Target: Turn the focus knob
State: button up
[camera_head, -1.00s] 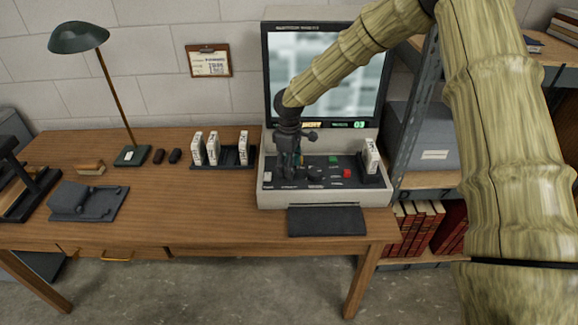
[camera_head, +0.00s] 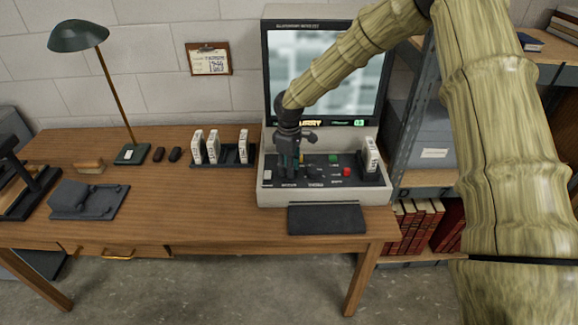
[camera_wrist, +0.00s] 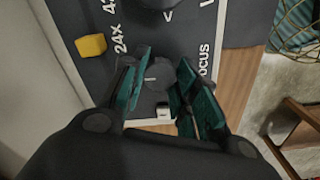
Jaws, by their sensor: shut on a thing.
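The reader console (camera_head: 378,197) has a dark control panel (camera_head: 350,182) below a large screen (camera_head: 376,82) with a blurred picture. A yellow readout (camera_head: 309,123) under the screen is partly covered by my arm and seems to end in "URRY". My gripper (camera_head: 287,170) points down at the left part of the panel. In the wrist view, the dark round focus knob (camera_wrist: 157,77) sits between the two green-padded fingers of my gripper (camera_wrist: 160,85), beside the partly hidden "FOCUS" lettering (camera_wrist: 205,62). The fingers are shut on the knob. In the head view my gripper hides the knob.
A green button (camera_head: 333,158), a red button (camera_head: 347,172) and a white box (camera_head: 371,154) are on the console's right side. A rack of white boxes (camera_head: 236,163) stands left of it. A yellow block (camera_wrist: 91,45) is near the fingers. A shelf (camera_head: 425,179) stands right.

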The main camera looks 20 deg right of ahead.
jog(key=m, duration=0.3)
jog(key=shift+r+m, duration=0.1)
jog(key=shift+m, duration=0.3)
jog(key=shift+m+p, duration=0.35)
jog(key=shift+m, duration=1.65)
jog(key=o, duration=1)
jog(key=shift+o, duration=0.2)
notch_tip(320, 180, up, 12)
